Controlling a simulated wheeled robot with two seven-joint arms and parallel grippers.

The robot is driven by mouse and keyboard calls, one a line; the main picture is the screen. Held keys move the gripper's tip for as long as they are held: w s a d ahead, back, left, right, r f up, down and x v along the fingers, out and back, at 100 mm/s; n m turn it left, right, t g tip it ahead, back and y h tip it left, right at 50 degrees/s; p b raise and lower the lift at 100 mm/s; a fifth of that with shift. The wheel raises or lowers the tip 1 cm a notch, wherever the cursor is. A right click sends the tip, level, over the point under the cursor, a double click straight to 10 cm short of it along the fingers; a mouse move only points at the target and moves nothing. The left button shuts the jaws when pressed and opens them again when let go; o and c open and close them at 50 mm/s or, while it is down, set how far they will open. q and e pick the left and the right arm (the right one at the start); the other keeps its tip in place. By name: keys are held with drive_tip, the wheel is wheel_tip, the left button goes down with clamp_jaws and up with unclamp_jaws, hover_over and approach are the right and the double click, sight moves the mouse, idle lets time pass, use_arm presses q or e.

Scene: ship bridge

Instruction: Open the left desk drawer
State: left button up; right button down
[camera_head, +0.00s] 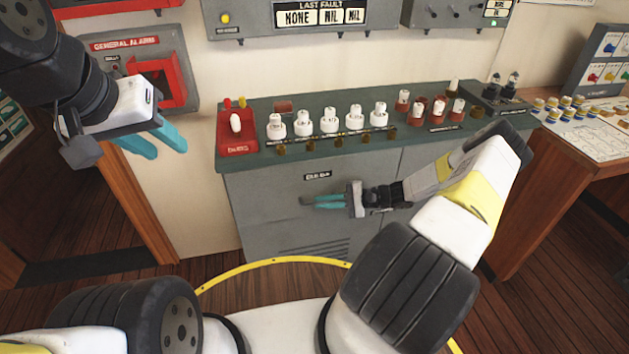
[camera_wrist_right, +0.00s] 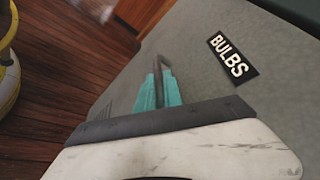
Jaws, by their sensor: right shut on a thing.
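The left desk drawer (camera_head: 268,205) is a grey front on the left part of the desk, with a black label above its handle. The label reads BULBS in the right wrist view (camera_wrist_right: 232,57). I see no clear gap around the drawer front. Its dark handle (camera_head: 305,201) juts past the teal fingertips and also shows in the right wrist view (camera_wrist_right: 163,66). My right gripper (camera_head: 322,201) is shut on this handle, just below the label; it partly hides the handle. My left gripper (camera_head: 170,147) is open and empty, raised at the left, away from the desk.
The dark green desktop (camera_head: 345,155) carries a row of white bulb holders and a red tray (camera_head: 236,143). A red alarm box (camera_head: 160,82) hangs on the wall at left. A wooden table (camera_head: 545,175) stands at right. Wooden floor lies before the desk.

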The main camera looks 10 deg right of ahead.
drive_tip(key=shift+d, duration=0.1)
idle(0.7)
drive_tip(key=s+d, duration=0.1)
drive_tip(key=s, duration=2.8)
drive_tip(key=c, duration=1.8)
unclamp_jaws()
drive_tip(key=shift+o, duration=0.2)
drive_tip(key=v, duration=0.7)
drive_tip(key=shift+d, duration=0.35)
drive_tip(key=shift+s+r, duration=0.1)
drive_tip(key=shift+s, duration=0.05)
